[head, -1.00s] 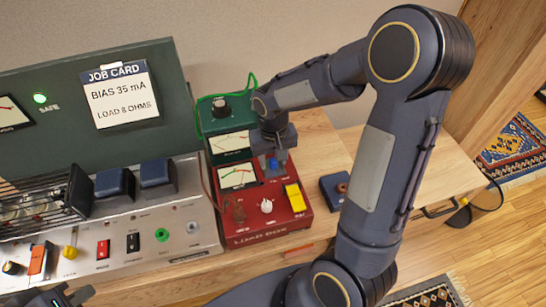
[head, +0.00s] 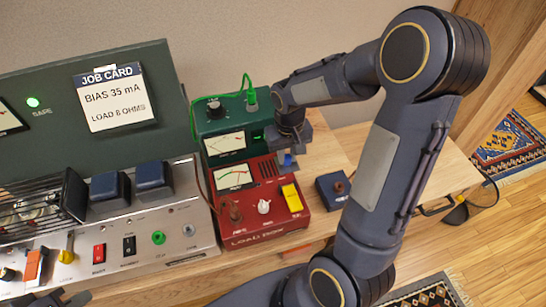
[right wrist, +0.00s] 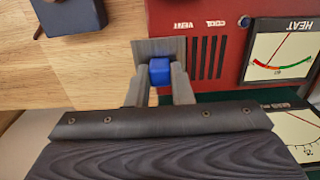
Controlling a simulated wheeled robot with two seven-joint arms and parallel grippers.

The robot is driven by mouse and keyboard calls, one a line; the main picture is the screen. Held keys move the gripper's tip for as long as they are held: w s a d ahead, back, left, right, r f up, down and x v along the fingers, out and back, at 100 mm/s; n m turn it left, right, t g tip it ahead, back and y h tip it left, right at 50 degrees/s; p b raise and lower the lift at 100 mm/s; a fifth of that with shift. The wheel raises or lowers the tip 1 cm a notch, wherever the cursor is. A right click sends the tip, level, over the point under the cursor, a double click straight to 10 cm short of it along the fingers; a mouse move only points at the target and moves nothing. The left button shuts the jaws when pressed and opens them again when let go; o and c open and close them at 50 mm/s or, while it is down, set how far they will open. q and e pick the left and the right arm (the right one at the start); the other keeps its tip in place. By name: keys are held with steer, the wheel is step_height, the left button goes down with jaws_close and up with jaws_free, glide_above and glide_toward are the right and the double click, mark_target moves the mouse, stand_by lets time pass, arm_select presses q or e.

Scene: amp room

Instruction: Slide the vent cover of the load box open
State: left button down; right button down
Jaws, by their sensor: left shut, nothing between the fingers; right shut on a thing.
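The red load box (head: 268,240) stands on the bench beside the grey amp panel. In the right wrist view its dark vent slots (right wrist: 208,58) are uncovered. The grey vent cover (right wrist: 147,48) lies beside the slots and overhangs the box's edge. My right gripper (right wrist: 159,78) is shut on the blue knob (right wrist: 160,66) of this cover. In the head view the right gripper (head: 289,152) is at the box's back right corner, and the blue knob (head: 288,160) shows below it. My left gripper (head: 66,298) is shut and empty, partly cut off at the bottom left.
A green meter box (head: 224,117) with a green cable stands behind the load box. A small dark blue box with a brown knob (head: 339,186) sits to the right. Bare wooden bench (head: 325,150) lies between them.

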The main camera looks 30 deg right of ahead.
steer(key=shift+d, duration=0.4)
steer(key=c, duration=1.3)
jaws_free()
steer(key=shift+s+d, duration=0.1)
steer(key=shift+d, duration=0.05)
steer(key=shift+r, duration=0.1)
step_height(320, 180, up, 7)
steer(key=shift+r, duration=0.35)
